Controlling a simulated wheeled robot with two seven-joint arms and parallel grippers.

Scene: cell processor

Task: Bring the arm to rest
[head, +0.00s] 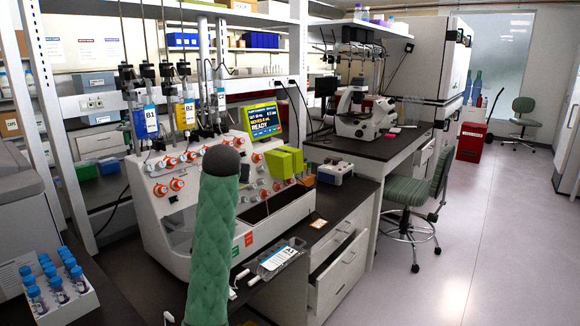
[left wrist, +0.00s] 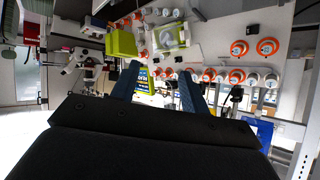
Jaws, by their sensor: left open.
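My left gripper (left wrist: 158,88) shows in the left wrist view with its two blue fingers spread apart and nothing between them. The cell processor's screen (left wrist: 145,80) and orange-ringed valves (left wrist: 238,48) lie beyond the fingers. In the head view my green-sleeved arm (head: 212,240) rises in front of the white cell processor (head: 165,215) and hides part of it. The gripper itself cannot be made out there. The processor's screen (head: 264,121) reads READY. My right gripper is in neither view.
Bags labelled B1 (head: 150,122) and B2 (head: 188,112) hang above the processor. A bag labelled A3 (head: 280,257) lies on the dark counter in front. A rack of blue-capped tubes (head: 75,300) stands at lower left. A green chair (head: 415,195) stands at right beside open floor (head: 500,220).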

